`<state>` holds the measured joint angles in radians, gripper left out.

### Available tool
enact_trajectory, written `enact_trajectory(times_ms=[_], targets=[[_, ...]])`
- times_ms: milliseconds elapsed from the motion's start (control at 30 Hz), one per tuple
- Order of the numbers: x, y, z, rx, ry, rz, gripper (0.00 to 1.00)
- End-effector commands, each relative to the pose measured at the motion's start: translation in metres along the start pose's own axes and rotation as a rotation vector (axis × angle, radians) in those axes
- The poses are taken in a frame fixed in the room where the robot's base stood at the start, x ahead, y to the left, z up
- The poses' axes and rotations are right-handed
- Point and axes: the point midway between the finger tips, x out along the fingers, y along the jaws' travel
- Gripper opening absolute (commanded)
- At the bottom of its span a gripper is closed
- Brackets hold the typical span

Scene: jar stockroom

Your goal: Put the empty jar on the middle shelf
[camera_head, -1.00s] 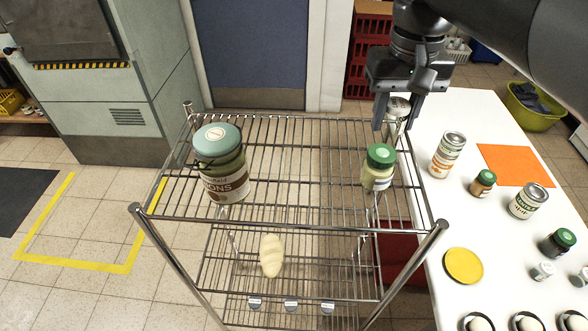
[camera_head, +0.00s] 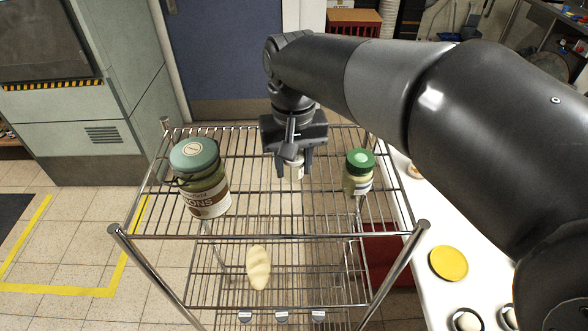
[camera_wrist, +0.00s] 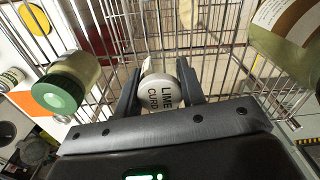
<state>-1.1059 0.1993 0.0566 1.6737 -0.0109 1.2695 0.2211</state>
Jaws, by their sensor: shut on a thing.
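My gripper (camera_head: 293,172) is shut on a small jar (camera_head: 296,166) and holds it over the back middle of the wire rack's top shelf (camera_head: 275,230). In the wrist view the jar's pale lid (camera_wrist: 160,92) reads "LIME CURD" and sits between the fingers; whether the jar is empty cannot be told. A lower wire shelf (camera_head: 215,285) shows beneath the top one, with a pale loaf-shaped thing (camera_head: 258,267) on it. Whether the held jar touches the top shelf is unclear.
A large teal-lidded jar (camera_head: 203,180) stands left on the top shelf, and a green-lidded jar (camera_head: 358,172) stands right. Between them the top shelf is bare. A white table (camera_head: 425,300) with a yellow disc (camera_head: 448,264) adjoins the rack on the right.

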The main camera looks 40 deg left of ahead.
Motion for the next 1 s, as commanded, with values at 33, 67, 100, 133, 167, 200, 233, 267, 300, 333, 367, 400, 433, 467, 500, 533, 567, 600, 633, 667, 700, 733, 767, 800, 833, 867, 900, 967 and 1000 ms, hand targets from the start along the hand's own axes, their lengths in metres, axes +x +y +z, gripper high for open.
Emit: enact_trajectory(times_ms=[33,67,100,133,167,200,233,267,300,333,367,400,433,467,500,533,567,600,633,667,700,733,767,800,833,867,900,967,1000], targets=[[0.005,-0.008,-0.003,-0.002,-0.001,0.000,0.14],[0.007,-0.011,-0.005,-0.002,0.000,0.000,0.14],[0.009,-0.014,-0.006,-0.001,0.000,0.000,0.14],[0.010,-0.016,-0.007,-0.001,0.001,0.000,0.14],[0.011,-0.018,-0.007,0.000,0.001,0.000,0.14],[0.012,-0.019,-0.008,0.000,0.001,0.000,0.14],[0.014,-0.019,-0.008,0.001,0.001,0.000,0.14],[0.015,-0.019,-0.008,0.001,0.000,0.000,0.14],[0.019,-0.019,-0.008,0.002,-0.001,0.001,0.14],[0.023,-0.019,-0.008,0.002,-0.001,0.001,0.14],[0.027,-0.019,-0.008,0.002,-0.001,0.001,0.14],[0.034,-0.019,-0.007,0.001,-0.003,0.001,0.14],[0.038,-0.019,-0.007,0.000,-0.002,0.001,0.14],[0.043,-0.019,-0.008,0.000,-0.002,0.001,0.14],[0.048,-0.019,-0.007,0.000,-0.003,0.002,0.14],[0.051,-0.019,-0.008,0.000,-0.001,0.001,0.14],[0.052,-0.019,-0.008,0.000,0.000,0.001,0.14],[0.053,-0.019,-0.008,0.000,0.001,0.001,0.14],[0.052,-0.019,-0.008,0.001,0.002,0.000,0.14],[0.052,-0.019,-0.008,0.001,0.002,0.000,0.14],[0.052,-0.019,-0.008,0.001,0.002,0.000,0.14],[0.052,-0.019,-0.008,0.001,0.002,0.000,0.14],[0.052,-0.019,-0.008,0.001,0.002,0.000,0.14],[0.052,-0.019,-0.008,0.001,0.001,0.000,0.14],[0.053,-0.019,-0.008,0.001,0.001,0.000,0.14],[0.054,-0.018,-0.008,0.001,0.001,0.000,0.14],[0.055,-0.018,-0.008,0.001,0.000,0.000,0.14],[0.055,-0.019,-0.008,0.001,0.001,0.000,0.40],[0.055,-0.019,-0.008,0.001,0.001,0.000,0.44]])
